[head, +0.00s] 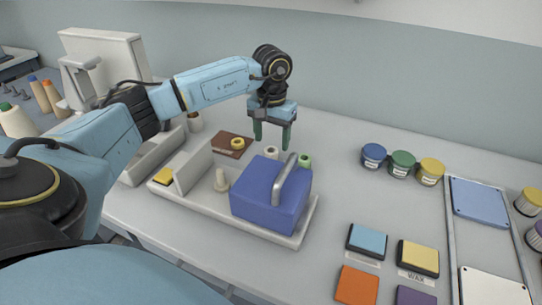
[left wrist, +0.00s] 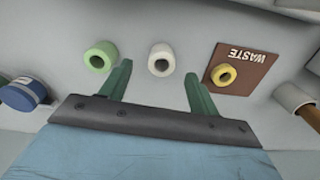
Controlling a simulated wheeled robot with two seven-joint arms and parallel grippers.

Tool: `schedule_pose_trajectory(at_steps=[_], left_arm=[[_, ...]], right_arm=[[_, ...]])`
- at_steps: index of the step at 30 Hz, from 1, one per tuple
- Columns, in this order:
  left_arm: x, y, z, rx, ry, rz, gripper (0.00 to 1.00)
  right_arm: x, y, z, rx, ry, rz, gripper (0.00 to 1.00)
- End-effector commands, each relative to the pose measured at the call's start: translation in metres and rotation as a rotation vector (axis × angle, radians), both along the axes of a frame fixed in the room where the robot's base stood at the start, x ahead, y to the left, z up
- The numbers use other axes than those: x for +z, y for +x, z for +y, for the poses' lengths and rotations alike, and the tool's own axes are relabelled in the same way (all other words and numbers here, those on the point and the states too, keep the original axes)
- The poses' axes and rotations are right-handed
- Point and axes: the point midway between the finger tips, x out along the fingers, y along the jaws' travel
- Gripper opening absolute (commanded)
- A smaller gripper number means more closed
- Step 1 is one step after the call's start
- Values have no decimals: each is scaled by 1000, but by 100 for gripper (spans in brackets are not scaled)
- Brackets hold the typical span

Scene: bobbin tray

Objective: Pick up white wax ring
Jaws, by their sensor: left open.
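The white wax ring (head: 271,152) stands on the table behind the blue box. It also shows in the left wrist view (left wrist: 161,60), ahead of and between the fingers. My left gripper (head: 272,144) is open and empty, pointing down above the table near the ring. In the left wrist view its two green fingers (left wrist: 160,90) are spread apart, with the ring beyond their tips and not touching them. The lower part of the ring is hidden by the blue box in the head view. My right gripper is not in view.
A green ring (head: 305,160) and a yellow ring (head: 238,143), the latter on the brown waste mat (head: 222,139), flank the white one. The blue box (head: 262,195) with a grey handle sits close in front on a tray (head: 289,239). Several jars (head: 402,164) stand right.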

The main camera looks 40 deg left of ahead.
Motion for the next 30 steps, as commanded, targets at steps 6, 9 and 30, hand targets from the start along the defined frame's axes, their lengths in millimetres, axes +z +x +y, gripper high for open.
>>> schedule_pose_trajectory(at_steps=[6,9,30], left_arm=[[-27,2,3,0,-2,4,61],[-42,2,4,1,0,3,61],[-50,3,4,0,0,0,14]], right_arm=[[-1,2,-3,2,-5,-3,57],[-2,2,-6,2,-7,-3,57],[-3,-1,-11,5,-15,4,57]])
